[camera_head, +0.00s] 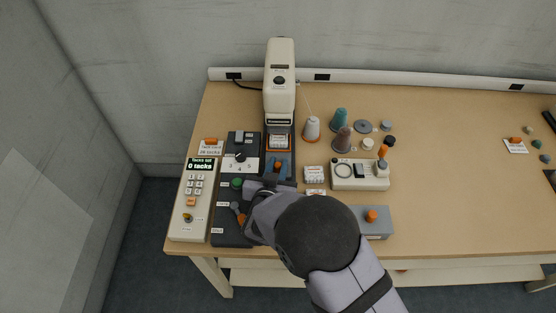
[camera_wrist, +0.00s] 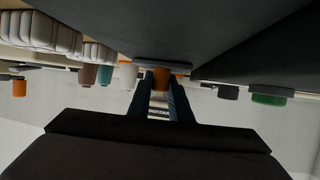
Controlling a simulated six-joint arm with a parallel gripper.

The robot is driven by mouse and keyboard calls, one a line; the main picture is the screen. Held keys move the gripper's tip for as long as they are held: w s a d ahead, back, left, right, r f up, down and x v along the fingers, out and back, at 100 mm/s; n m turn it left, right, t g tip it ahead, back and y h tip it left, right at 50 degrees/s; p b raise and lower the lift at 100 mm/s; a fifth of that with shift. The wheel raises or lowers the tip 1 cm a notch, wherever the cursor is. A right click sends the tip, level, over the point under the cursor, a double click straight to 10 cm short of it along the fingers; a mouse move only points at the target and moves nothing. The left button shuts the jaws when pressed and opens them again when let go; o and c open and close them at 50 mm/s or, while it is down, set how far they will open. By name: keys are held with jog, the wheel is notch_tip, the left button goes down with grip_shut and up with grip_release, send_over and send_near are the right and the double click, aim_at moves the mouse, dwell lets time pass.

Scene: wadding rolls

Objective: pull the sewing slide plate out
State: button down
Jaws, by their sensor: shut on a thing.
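The sewing machine (camera_head: 280,85) stands at the back of the table, its head over a dark bed with a small pale stack (camera_head: 278,142) under it. An orange knob (camera_head: 278,165) sits at the front of this bed; the slide plate around it is mostly hidden by my gripper. My gripper (camera_head: 279,168) reaches in from the front with its blue fingers either side of the knob. In the wrist view the fingers (camera_wrist: 161,88) are closed on the orange knob (camera_wrist: 161,76), against a dark flat piece (camera_wrist: 162,65).
A dark control panel (camera_head: 230,215) and a pale keypad reading "0 tacks" (camera_head: 192,205) are left of my gripper. Thread cones (camera_head: 311,128), white rolls (camera_head: 314,174), a pale device (camera_head: 360,175) and a grey box with an orange knob (camera_head: 375,222) are right. The table's right middle is clear.

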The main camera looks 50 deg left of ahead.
jog(key=c, duration=1.9)
grip_release()
jog(key=shift+b+v, duration=0.6)
jog(key=shift+v, duration=3.1)
